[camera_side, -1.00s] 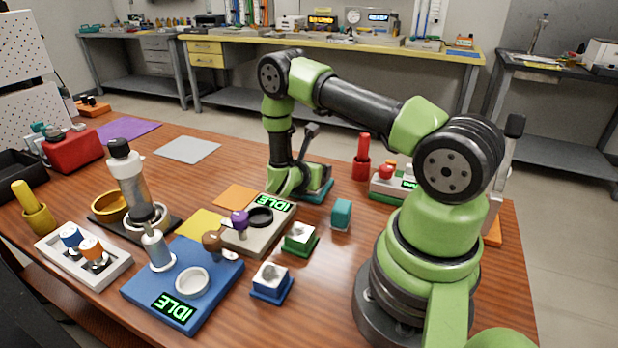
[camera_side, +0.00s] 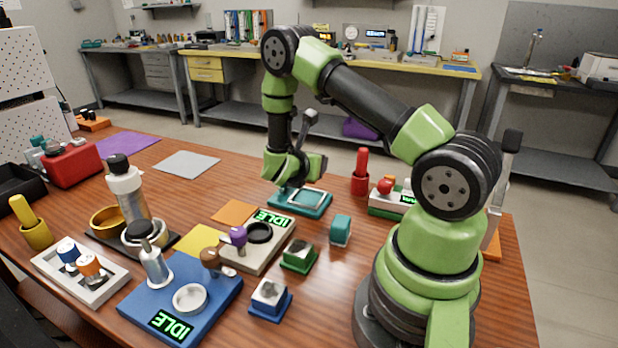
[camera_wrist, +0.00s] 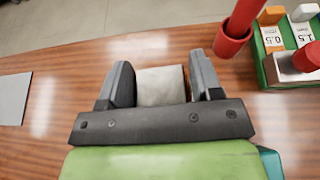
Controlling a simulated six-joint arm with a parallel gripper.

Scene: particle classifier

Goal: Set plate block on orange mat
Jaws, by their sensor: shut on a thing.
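My gripper (camera_wrist: 160,76) is shut on a pale grey-white block (camera_wrist: 160,90), which shows between the two dark fingers in the wrist view. I take it to be the plate block. In the side view my gripper (camera_side: 296,172) is raised a little above a teal tray (camera_side: 318,211), and the block is hard to make out there. The orange mat (camera_side: 234,212) lies flat on the table, left of the teal tray and behind the beige device. Nothing is seen on the mat's visible part.
A beige IDLE device (camera_side: 250,262) stands just in front of the mat, and a yellow mat (camera_side: 198,241) lies nearby. A teal cube (camera_side: 341,229) and a red cylinder in a holder (camera_side: 361,180) stand to the right. A grey mat (camera_side: 187,165) has clear table around it.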

